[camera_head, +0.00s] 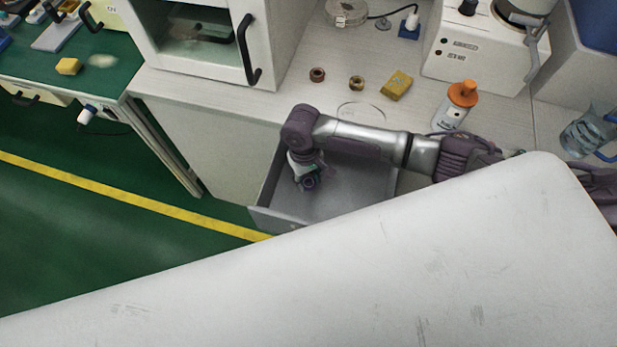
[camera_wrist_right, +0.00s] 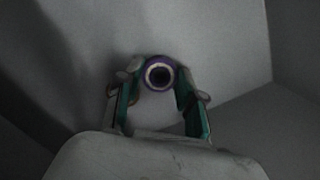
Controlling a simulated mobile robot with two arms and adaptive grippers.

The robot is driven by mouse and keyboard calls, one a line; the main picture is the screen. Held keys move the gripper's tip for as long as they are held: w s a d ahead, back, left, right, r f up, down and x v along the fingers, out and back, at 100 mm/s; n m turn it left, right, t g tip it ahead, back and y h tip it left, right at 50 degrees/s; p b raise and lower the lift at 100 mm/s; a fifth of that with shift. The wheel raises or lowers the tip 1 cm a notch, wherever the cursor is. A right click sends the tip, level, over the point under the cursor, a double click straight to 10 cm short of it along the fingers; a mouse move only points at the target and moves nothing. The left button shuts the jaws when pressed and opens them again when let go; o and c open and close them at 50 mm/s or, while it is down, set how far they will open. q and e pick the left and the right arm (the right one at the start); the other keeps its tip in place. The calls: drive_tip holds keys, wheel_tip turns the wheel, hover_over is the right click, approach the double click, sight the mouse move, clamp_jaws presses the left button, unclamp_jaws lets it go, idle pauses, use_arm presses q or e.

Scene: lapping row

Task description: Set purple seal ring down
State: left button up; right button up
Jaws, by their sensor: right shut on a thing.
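The purple seal ring (camera_head: 309,183) is held by my right gripper (camera_head: 304,172) over the open grey drawer (camera_head: 345,200). In the right wrist view the ring (camera_wrist_right: 158,62) shows as a purple band around a pale inner ring and a dark centre. It sits between the green-padded fingertips of my right gripper (camera_wrist_right: 158,85), which is shut on it. The drawer floor lies behind it; I cannot tell whether the ring touches it. My left gripper is not in view.
On the counter (camera_head: 210,95) stand a brown ring (camera_head: 317,75), a brassy ring (camera_head: 357,83), a yellow block (camera_head: 397,85) and an orange-capped bottle (camera_head: 457,104). A thin circle outline (camera_head: 361,113) marks a clear spot. The drawer walls surround my gripper; a glass-fronted cabinet (camera_head: 205,40) stands behind left.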

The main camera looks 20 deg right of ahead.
sight(305, 178)
drive_tip(key=o, duration=1.1)
drive_tip(key=shift+f, duration=0.1)
drive_tip(key=r, duration=0.4)
drive_tip(key=w+r, duration=0.1)
drive_tip(key=r, duration=0.3)
drive_tip(key=r+p, duration=0.1)
drive_tip(key=r, duration=0.3)
drive_tip(key=shift+w+a+r, duration=0.15)
drive_tip(key=shift+w+a, duration=0.05)
drive_tip(key=shift+w, duration=0.05)
